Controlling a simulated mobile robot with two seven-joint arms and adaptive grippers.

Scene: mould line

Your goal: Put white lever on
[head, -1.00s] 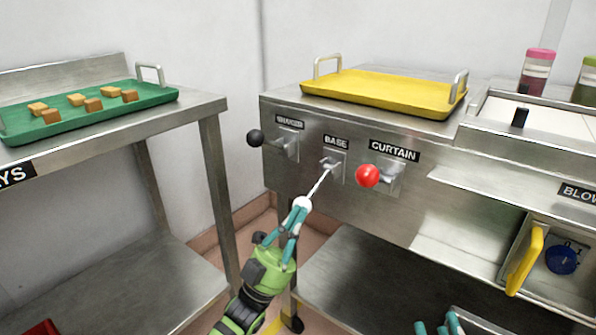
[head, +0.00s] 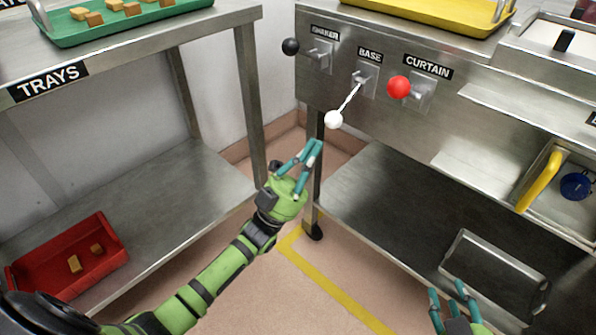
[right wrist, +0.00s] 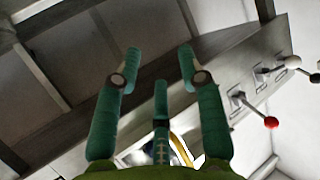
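The white lever (head: 334,120) sticks out from the plate under the BASE label (head: 370,55). Its rod slants down and left, ending in a white knob. It also shows in the right wrist view (right wrist: 293,62). My left gripper (head: 315,143) is just below and left of the knob, apart from it; its teal fingertips come together with nothing seen between them. My right gripper (head: 446,288) is low at the bottom right, far from the lever; the right wrist view shows its fingers (right wrist: 159,58) spread and empty.
A black-knobbed SHAKER lever (head: 290,46) and a red-knobbed CURTAIN lever (head: 400,87) flank the white one, their knobs higher. A TRAYS rack (head: 185,45) stands left, with a red tray (head: 110,262) on its lower shelf. A metal tray (head: 492,270) lies on the shelf below the panel.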

